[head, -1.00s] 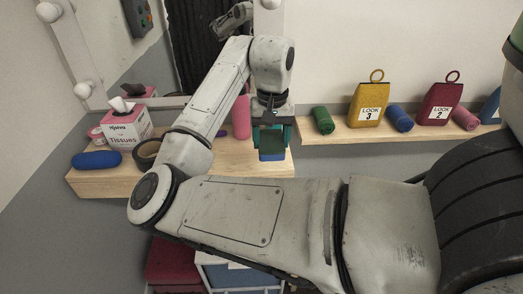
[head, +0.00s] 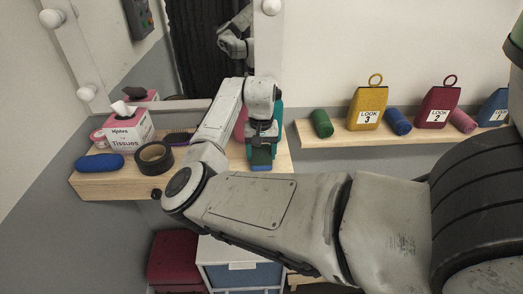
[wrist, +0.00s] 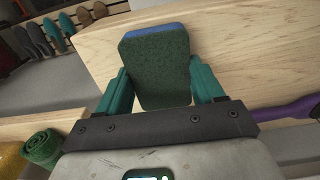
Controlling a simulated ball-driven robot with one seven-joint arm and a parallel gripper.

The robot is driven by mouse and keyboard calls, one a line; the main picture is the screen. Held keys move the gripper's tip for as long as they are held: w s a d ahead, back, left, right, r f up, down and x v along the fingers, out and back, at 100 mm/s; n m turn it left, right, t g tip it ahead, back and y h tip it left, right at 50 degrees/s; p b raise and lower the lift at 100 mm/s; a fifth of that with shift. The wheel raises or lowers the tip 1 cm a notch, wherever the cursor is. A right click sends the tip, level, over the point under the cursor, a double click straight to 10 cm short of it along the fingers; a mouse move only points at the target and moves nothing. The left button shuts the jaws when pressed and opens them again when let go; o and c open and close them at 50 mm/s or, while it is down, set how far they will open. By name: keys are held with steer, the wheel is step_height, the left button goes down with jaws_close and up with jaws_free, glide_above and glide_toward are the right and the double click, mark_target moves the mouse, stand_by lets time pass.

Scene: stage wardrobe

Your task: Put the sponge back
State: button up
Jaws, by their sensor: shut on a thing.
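The sponge, a block with a green face and a blue layer, is in my gripper (head: 262,148). In the head view the sponge (head: 261,157) hangs below the wrist, over or just in front of the wooden dressing shelf (head: 120,185). In the wrist view the sponge (wrist: 160,72) sits between the two teal fingers of my gripper (wrist: 160,85), with pale wood behind it. I cannot tell whether the sponge touches the wood. My arm hides part of the shelf.
A blue roll (head: 99,162), tissue box (head: 128,131), black tape roll (head: 154,158) and dark brush (head: 180,138) are on the left shelf. The right shelf (head: 350,137) holds rolled cloths and tagged pouches. A red box (head: 175,262) and white drawer unit (head: 240,250) stand below.

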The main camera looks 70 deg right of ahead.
mark_target(261, 154)
steer(key=shift+f, duration=0.2)
steer(key=o, duration=1)
step_height(261, 154, up, 12)
steer(key=b, duration=0.2)
steer(key=shift+r, duration=0.25)
